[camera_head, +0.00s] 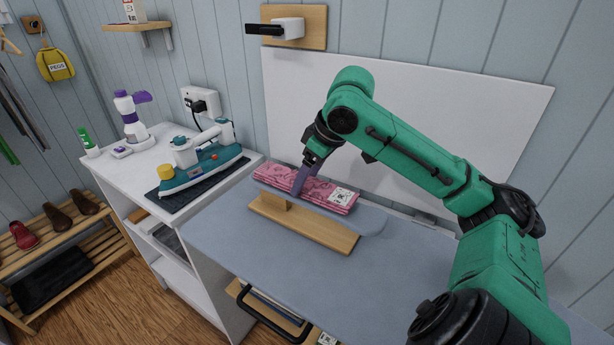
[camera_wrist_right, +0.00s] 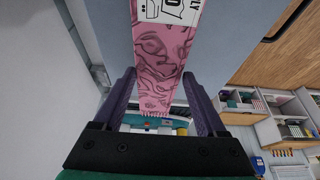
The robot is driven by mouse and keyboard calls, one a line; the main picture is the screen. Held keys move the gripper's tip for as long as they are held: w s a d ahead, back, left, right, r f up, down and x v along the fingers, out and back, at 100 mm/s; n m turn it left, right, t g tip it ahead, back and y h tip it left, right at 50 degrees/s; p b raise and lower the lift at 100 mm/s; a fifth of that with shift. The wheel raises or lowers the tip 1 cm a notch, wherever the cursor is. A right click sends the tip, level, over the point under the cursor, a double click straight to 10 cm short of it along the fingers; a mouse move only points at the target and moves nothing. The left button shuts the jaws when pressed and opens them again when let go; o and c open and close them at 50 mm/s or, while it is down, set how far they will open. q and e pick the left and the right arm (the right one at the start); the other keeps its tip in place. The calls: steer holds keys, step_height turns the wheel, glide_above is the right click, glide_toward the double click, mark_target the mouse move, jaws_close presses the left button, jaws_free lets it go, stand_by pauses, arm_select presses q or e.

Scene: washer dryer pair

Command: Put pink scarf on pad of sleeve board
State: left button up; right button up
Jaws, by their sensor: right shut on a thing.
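The pink scarf (camera_head: 322,188) is a folded, patterned strip with a white printed label at its right end. It lies lengthwise over the grey-blue pad (camera_head: 372,220) of the sleeve board, whose wooden base (camera_head: 325,233) stands on the ironing surface. I cannot tell whether the scarf's whole underside touches the pad. My right gripper (camera_head: 299,186) comes down from above and is shut on the scarf near its left half. In the right wrist view the scarf (camera_wrist_right: 165,55) runs between the two purple fingers (camera_wrist_right: 158,90). My left gripper is out of view.
A teal iron (camera_head: 205,165) stands on a dark mat on the white cabinet (camera_head: 140,172) to the left. A white board (camera_head: 440,130) is on the wall behind. The blue-grey ironing surface (camera_head: 270,255) is clear in front of the sleeve board.

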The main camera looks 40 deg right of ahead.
steer(key=shift+f+b, duration=0.4)
steer(key=shift+f, duration=0.05)
steer(key=o, duration=1.4)
steer(key=shift+c, duration=0.2)
steer(key=p+v, duration=0.2)
steer(key=v, duration=1.2)
steer(key=shift+r+p, duration=0.3)
